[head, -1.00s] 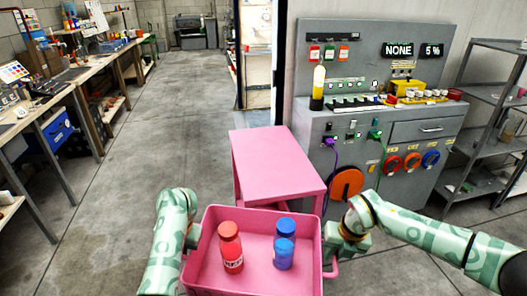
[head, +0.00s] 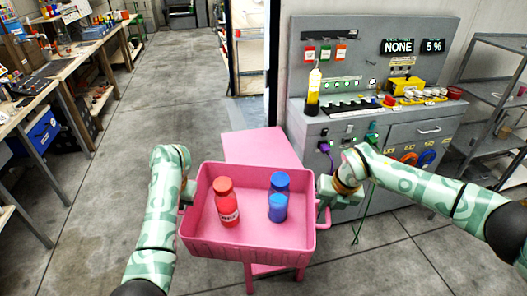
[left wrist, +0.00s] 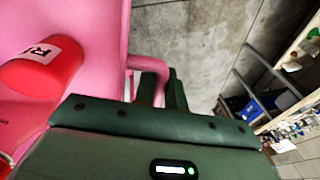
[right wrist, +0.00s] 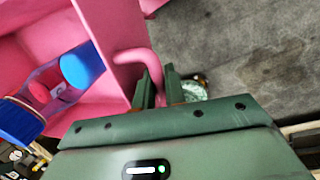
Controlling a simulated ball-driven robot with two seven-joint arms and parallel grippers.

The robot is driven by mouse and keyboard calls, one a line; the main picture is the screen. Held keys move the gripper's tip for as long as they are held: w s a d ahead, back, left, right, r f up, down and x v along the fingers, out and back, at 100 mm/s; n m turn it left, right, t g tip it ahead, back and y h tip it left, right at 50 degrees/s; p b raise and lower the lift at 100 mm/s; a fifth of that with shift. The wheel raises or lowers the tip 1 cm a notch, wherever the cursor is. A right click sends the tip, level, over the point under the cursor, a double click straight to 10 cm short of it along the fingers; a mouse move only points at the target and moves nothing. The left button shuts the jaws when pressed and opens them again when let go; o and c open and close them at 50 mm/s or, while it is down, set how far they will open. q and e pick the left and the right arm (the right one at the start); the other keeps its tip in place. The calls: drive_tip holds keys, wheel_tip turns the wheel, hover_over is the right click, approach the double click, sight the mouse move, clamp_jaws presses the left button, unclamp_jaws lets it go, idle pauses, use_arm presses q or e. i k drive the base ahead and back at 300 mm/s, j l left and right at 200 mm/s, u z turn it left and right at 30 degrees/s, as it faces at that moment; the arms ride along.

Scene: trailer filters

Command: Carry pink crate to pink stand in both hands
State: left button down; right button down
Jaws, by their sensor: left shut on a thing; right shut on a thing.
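The pink crate (head: 215,246) is level in front of me in the head view, with a red bottle (head: 227,205) and a blue bottle (head: 278,200) upright in it. My left gripper (head: 188,194) is shut on its left handle, which shows in the left wrist view (left wrist: 152,72). My right gripper (head: 325,195) is shut on its right handle, which shows in the right wrist view (right wrist: 150,65). The pink stand (head: 258,146) is behind and below the crate. The crate hides the near part of its top; I cannot tell if they touch.
A grey console (head: 385,125) with plugs, cables and a yellow-black bottle stands close behind the stand at the right. Grey shelves (head: 495,110) are at the far right. Workbenches (head: 40,90) line the left. The floor (head: 170,85) between is clear.

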sight(258, 161)
drive_tip(key=i, duration=1.45)
